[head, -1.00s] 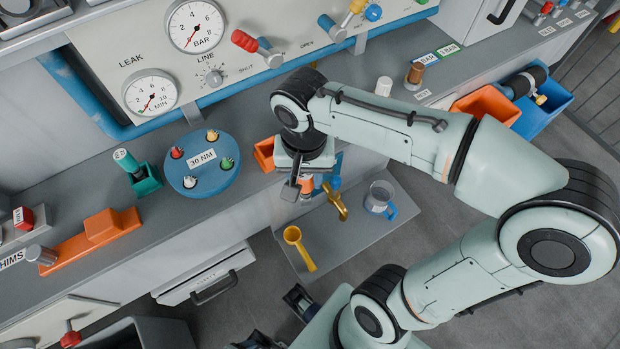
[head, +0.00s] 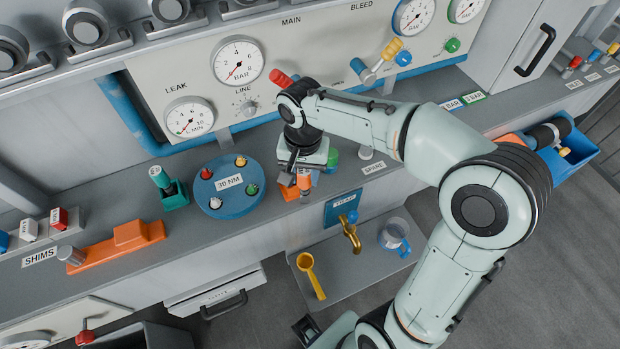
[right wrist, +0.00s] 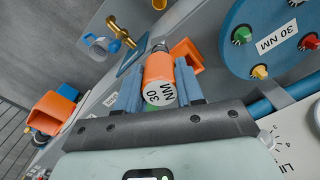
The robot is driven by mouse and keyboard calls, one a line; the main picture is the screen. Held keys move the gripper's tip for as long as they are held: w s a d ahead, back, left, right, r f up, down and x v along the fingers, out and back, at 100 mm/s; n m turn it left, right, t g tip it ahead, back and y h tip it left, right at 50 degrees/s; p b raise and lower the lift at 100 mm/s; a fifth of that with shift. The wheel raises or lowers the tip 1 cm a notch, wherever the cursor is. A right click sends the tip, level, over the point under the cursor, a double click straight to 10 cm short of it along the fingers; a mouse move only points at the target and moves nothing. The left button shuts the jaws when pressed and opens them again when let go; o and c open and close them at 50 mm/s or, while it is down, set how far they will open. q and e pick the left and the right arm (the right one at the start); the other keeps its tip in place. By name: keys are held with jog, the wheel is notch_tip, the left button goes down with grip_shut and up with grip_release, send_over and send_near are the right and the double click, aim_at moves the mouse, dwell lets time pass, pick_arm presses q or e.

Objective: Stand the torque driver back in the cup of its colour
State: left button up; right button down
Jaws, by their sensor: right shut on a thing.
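My right gripper (head: 305,172) points down over the bench and is shut on the torque driver (head: 304,182). The driver has an orange handle. In the right wrist view the driver (right wrist: 158,72) sits between the blue fingers, its white "30 NM" end facing the camera and its metal tip pointing away. The orange cup (head: 290,192) stands on the bench right beside the driver, partly hidden by it; it also shows in the right wrist view (right wrist: 188,54), next to the tip. The tip looks outside the cup. A dark piece of my left gripper (head: 305,327) seems to show at the bottom edge.
A round blue "30 NM" stand (head: 228,204) with coloured knobs is left of the orange cup. Further left is a teal cup (head: 176,196) holding a green-handled driver (head: 159,176). A brass tap (head: 350,236) and a tray (head: 340,275) lie in front, below the bench edge.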

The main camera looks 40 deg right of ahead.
jog(key=w+d+p, duration=0.2)
jog(key=w+p, duration=0.2)
jog(key=w, duration=0.4)
pick_arm(q)
jog(key=shift+w+r+b, duration=0.3)
jog(key=shift+r+b, duration=0.25)
jog(key=shift+b, duration=0.1)
jog(key=shift+w+r+b, duration=0.3)
jog(key=shift+r+b, duration=0.2)
jog(key=shift+b, duration=0.1)
pick_arm(e)
jog(key=f, duration=0.4)
jog(key=shift+s+d+f, duration=0.15)
jog(key=shift+d+f, duration=0.05)
pick_arm(q)
jog(key=shift+s+f+b, duration=0.25)
jog(key=shift+f+b, duration=0.1)
jog(key=shift+f, duration=0.05)
pick_arm(e)
jog(key=shift+f, duration=0.6)
jog(key=shift+c, duration=0.3)
grip_release()
jog(key=shift+r, duration=0.1)
